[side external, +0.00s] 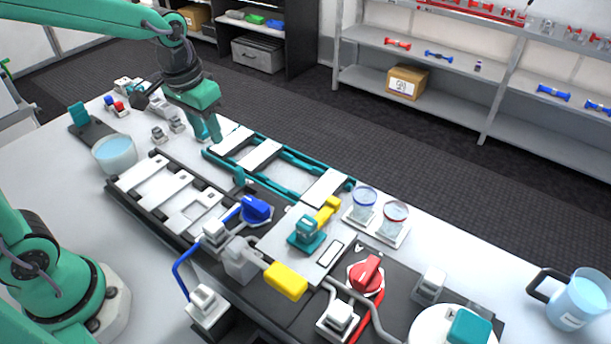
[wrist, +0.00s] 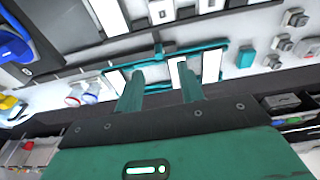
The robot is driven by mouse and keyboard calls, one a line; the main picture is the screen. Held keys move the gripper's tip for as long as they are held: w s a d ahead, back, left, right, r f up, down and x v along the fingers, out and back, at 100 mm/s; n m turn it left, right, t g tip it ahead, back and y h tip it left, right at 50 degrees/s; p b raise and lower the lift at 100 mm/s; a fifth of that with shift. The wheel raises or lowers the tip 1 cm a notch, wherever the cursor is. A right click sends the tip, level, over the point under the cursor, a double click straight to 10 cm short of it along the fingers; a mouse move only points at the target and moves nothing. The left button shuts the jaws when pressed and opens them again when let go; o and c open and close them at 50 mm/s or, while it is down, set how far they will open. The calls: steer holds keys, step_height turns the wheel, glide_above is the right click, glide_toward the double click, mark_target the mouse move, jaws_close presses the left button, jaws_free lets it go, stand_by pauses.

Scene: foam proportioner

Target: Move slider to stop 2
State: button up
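The slider appears to be the long teal frame (side external: 290,184) with white plates across it, lying on the table. A small upright teal tab (side external: 241,178) stands on its near side, facing a dark stop rack (side external: 150,213) with several white plates. The plates' marks are too small to read. The wrist view shows the teal frame (wrist: 224,62) beyond my fingers, with its tab (wrist: 158,49) toward the marked plates. My gripper (side external: 207,131) is by the frame's far left end, fingers pointing down. In the wrist view my gripper (wrist: 160,72) has its fingers apart with nothing between them.
A blue-handled valve (side external: 256,209), a yellow lever (side external: 286,281) and a red valve (side external: 367,273) stand to the right of the rack. Two cups (side external: 395,217) stand beyond. A tub of blue liquid (side external: 115,154) is at left. Small grey blocks (side external: 168,130) lie near my gripper.

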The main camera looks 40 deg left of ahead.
steer(key=g, duration=0.2)
glide_above(238, 168)
step_height(238, 168, down, 7)
steer(key=shift+r, duration=0.1)
steer(key=shift+f, duration=3.95)
jaws_close()
